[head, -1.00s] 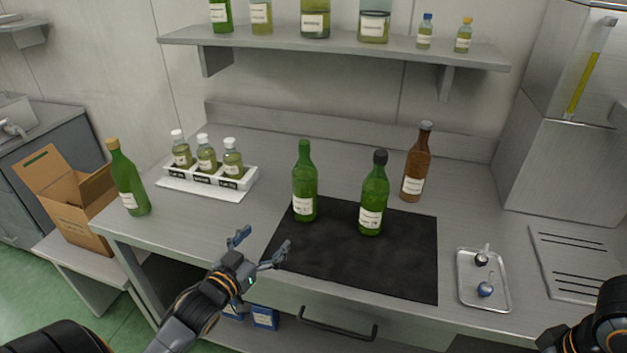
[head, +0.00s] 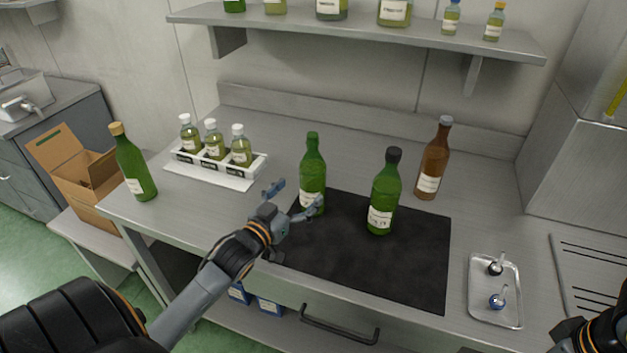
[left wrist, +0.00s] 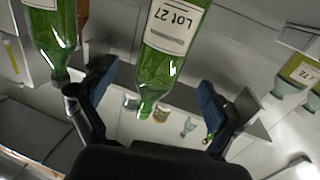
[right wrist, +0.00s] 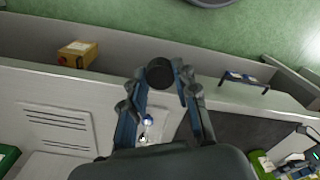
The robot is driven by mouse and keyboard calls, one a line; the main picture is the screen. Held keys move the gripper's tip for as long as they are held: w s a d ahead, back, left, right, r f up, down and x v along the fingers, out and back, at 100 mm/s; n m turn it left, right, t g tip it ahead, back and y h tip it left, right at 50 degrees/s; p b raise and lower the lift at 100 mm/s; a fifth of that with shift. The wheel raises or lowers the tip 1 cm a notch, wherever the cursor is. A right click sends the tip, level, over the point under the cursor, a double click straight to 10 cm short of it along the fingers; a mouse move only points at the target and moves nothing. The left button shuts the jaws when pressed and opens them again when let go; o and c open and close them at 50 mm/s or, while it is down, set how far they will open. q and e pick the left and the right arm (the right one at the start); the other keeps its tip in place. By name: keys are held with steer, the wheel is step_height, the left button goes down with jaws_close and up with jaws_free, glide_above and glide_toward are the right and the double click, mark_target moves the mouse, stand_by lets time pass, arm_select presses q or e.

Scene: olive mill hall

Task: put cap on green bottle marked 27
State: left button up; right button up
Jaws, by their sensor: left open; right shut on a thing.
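The green bottle marked Lot 27 (left wrist: 172,38) fills the upper middle of the left wrist view, its bare mouth towards me. In the head view it appears to be the uncapped green bottle (head: 312,172) at the mat's back left edge, upright. My left gripper (head: 294,198) is open in front of it; in the left wrist view the fingers (left wrist: 155,78) flank the bottle.
A black-capped green bottle (head: 384,195) and a brown bottle (head: 433,160) stand to the right. A metal tray (head: 483,312) holds two small stoppers. A white rack (head: 258,165) with small bottles and another green bottle (head: 133,168) stand left. The dark mat's front (head: 380,265) is clear.

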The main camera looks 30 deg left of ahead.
mark_target(305, 182)
arm_select(q)
steer(key=shift+w, duration=0.65)
arm_select(e)
steer(key=shift+s+r, duration=0.15)
steer(key=shift+r, duration=0.1)
arm_select(q)
steer(key=w+p, duration=0.1)
steer(key=w, duration=0.1)
steer(key=w+r+p, duration=0.1)
steer(key=w, duration=0.1)
steer(key=shift+w+a, duration=0.2)
steer(key=shift+w, duration=0.15)
arm_select(e)
steer(key=shift+r, duration=0.9)
arm_select(q)
steer(key=shift+w+f, duration=0.15)
steer(key=shift+w, duration=0.2)
steer(key=shift+s, duration=0.1)
steer(key=c, duration=1.7)
steer(key=shift+r, duration=0.2)
jaws_close()
steer(key=shift+r, duration=0.1)
